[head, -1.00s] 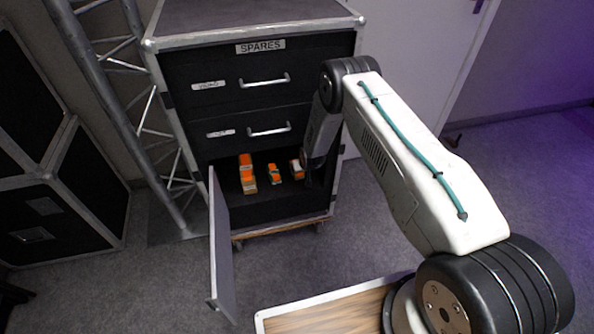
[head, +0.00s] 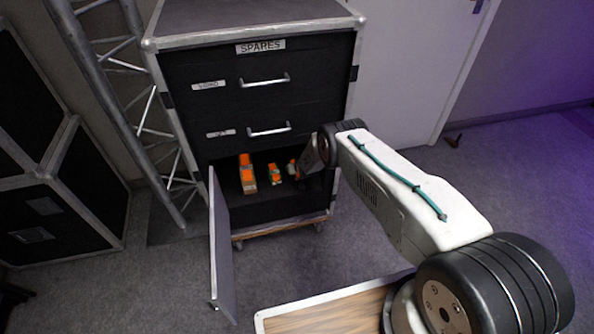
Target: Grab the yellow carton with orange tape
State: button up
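Three small cartons with orange tape stand in the open lower compartment of the black SPARES cabinet (head: 270,212). The left carton (head: 248,185) is the tallest and has a tan or yellowish body. The middle carton (head: 275,174) is smaller, with a pale body. The right carton (head: 292,166) is partly hidden by my arm's end. Which body is yellow is hard to tell at this size. My gripper (head: 301,175) is a dark shape inside the compartment, close to the right carton. Its fingers are too small and dark to read, and contact cannot be told.
The compartment's door (head: 222,250) hangs open at the left front. Two shut drawers with handles (head: 268,130) are above the opening. A metal truss (head: 150,120) stands left of the cabinet, with black cases (head: 60,210) further left. Grey floor is free to the right.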

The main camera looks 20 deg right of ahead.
jog(key=shift+w+f, duration=0.3)
jog(key=shift+w, duration=0.05)
jog(key=shift+c, duration=0.3)
jog(key=c, duration=1.1)
